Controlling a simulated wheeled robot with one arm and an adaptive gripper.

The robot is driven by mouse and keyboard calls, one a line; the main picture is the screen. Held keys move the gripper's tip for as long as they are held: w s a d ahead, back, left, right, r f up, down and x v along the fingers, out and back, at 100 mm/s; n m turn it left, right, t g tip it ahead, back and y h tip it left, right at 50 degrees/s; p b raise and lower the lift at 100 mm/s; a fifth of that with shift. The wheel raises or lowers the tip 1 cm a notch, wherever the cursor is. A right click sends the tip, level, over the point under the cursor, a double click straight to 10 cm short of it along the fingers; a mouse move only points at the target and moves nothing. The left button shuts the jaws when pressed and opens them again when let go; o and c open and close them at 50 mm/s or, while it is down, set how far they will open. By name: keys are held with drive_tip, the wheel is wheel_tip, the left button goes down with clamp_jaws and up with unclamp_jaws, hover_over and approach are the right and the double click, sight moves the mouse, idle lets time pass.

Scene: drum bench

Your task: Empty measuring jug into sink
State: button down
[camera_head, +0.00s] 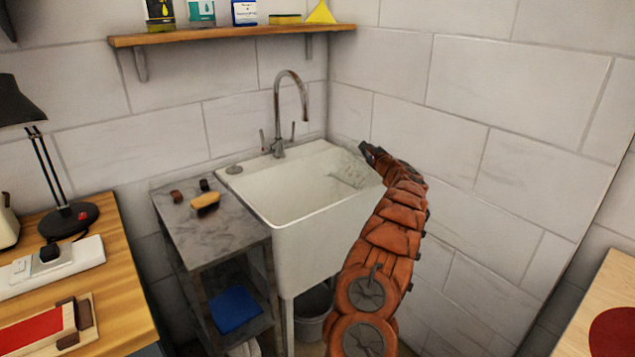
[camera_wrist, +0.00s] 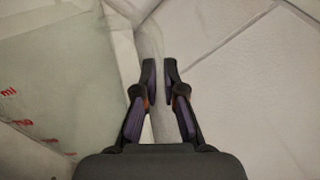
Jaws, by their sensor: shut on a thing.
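The white sink (camera_head: 290,225) stands in the corner, under a tall curved faucet (camera_head: 290,100). The measuring jug (camera_head: 349,170) is clear and shows faintly over the right end of the basin. In the wrist view the jug (camera_wrist: 60,95) fills the left side, with red "ml" markings on its see-through wall. It looks tilted, but I cannot tell how far or whether liquid is in it. My gripper (camera_head: 368,152) is at the sink's back right corner. In the wrist view my gripper (camera_wrist: 158,80) has its fingers nearly together, shut on the jug, with the handle mostly hidden.
A grey stone counter (camera_head: 225,230) left of the sink holds a brush (camera_head: 206,203) and small items. A wooden shelf (camera_head: 225,36) with boxes hangs above. A bucket (camera_head: 312,312) stands below the sink. The tiled wall (camera_head: 470,160) is close beside my gripper.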

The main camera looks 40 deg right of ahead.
drive_tip(key=f+m, duration=0.1)
drive_tip(key=d+f+m, duration=0.1)
drive_tip(key=f, duration=0.1)
drive_tip(key=s+d+f+m+b, duration=0.1)
drive_tip(key=shift+d+f, duration=0.1)
drive_tip(key=shift+f, duration=0.15)
drive_tip(key=shift+s+d+r+m+p, duration=0.1)
drive_tip(key=shift+d+r+m+p, duration=0.25)
drive_tip(key=shift+p, duration=0.25)
drive_tip(key=shift+s+d+r+m+h+p, duration=0.15)
drive_tip(key=shift+s+d+m+p, duration=0.15)
drive_tip(key=shift+d+m+p, duration=0.7)
drive_tip(key=shift+s+d+r+m+h+p, duration=0.15)
drive_tip(key=shift+s+d+m+p, duration=0.35)
drive_tip(key=shift+m+p, duration=0.85)
drive_tip(key=shift+s+d+r+m+p, duration=0.15)
drive_tip(key=shift+d+r+m+p, duration=0.05)
drive_tip(key=shift+d+m+p, duration=0.9)
drive_tip(key=shift+a, duration=0.2)
